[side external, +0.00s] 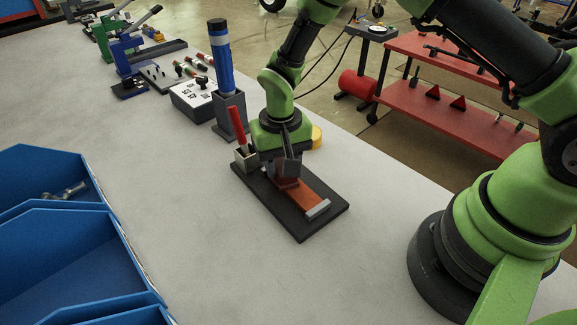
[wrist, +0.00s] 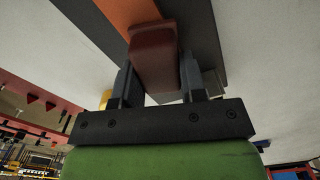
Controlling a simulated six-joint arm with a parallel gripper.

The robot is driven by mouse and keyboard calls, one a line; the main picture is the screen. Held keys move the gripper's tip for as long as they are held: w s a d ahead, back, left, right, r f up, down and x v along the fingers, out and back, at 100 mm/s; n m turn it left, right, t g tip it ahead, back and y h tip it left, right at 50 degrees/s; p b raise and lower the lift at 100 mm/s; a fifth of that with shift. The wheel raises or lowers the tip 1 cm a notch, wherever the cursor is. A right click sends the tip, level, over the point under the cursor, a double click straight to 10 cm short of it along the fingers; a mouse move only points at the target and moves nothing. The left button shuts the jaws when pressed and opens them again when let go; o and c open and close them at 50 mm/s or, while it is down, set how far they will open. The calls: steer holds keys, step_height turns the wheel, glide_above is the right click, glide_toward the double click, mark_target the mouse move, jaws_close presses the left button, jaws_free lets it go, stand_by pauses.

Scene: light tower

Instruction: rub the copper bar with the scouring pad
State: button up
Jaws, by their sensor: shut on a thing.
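The copper bar (side external: 303,198) lies flat on a black base plate (side external: 310,228), with a grey block at its near end. Its far part is hidden behind my gripper (side external: 287,168). The scouring pad, a dark red block (side external: 284,184), is between my fingers and down at the bar; I cannot tell for certain whether it touches. In the wrist view my gripper (wrist: 156,72) is shut on the dark red pad (wrist: 153,62), with the orange copper bar (wrist: 137,11) just beyond it.
A small grey box (side external: 246,159) holding a red-handled tool (side external: 237,124) stands by the plate's far left corner. A blue cylinder (side external: 219,62) stands upright in a dark holder (side external: 230,117) behind. A yellow object (side external: 317,137) is partly hidden. Blue bins (side external: 60,265) stand at left; the table between is clear.

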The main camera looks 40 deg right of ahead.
steer(key=shift+w+r, duration=0.2)
steer(key=shift+w, duration=0.5)
steer(key=shift+s+a+f, duration=0.1)
steer(key=shift+s+a, duration=0.05)
steer(key=shift+s, duration=1.85)
steer(key=shift+s+f, duration=0.1)
steer(key=shift+f, duration=0.05)
steer(key=shift+w+d+f, duration=0.1)
steer(key=shift+w+f, duration=0.05)
steer(key=shift+w, duration=0.85)
steer(key=shift+w+d+f, duration=0.1)
steer(key=shift+w, duration=0.9)
steer(key=shift+r, duration=0.1)
steer(key=shift+s+a+r, duration=0.1)
steer(key=shift+s+a, duration=0.05)
steer(key=shift+s, duration=2)
steer(key=shift+w+r, duration=0.15)
steer(key=shift+r, duration=2.95)
